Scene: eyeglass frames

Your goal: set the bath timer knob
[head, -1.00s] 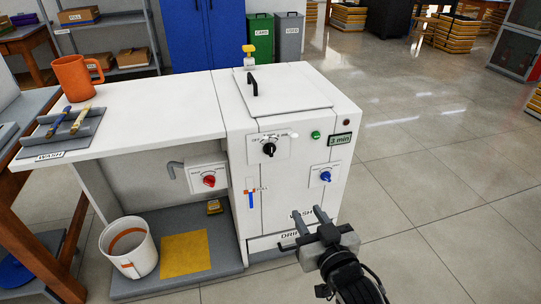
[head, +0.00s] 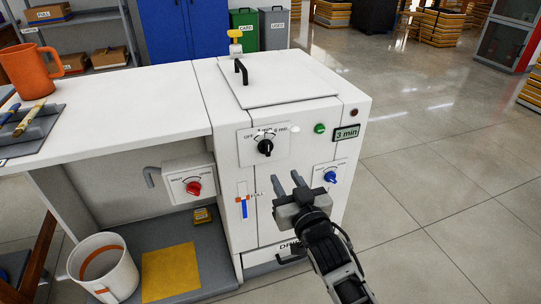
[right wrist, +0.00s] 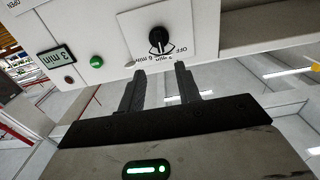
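The black timer knob (head: 265,147) sits on a white dial plate marked OFF, 3 min and 6 min on the front of the white wash cabinet (head: 226,110). Its exact pointer setting is too small to tell. The timer knob also shows in the right wrist view (right wrist: 158,38), upside down. My right gripper (head: 287,177) is open and empty in front of the cabinet, below and slightly right of the knob in the head view. In the right wrist view its two fingers (right wrist: 160,77) stand apart, with the knob beyond their tips, not touched. My left gripper is out of view.
A display (head: 347,133) reads "3 min" beside a green button (head: 320,128). A blue knob (head: 331,176) is close right of my right gripper. A red knob (head: 193,188) and a level gauge (head: 243,204) lie left. A lid handle (head: 241,72) stands on top.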

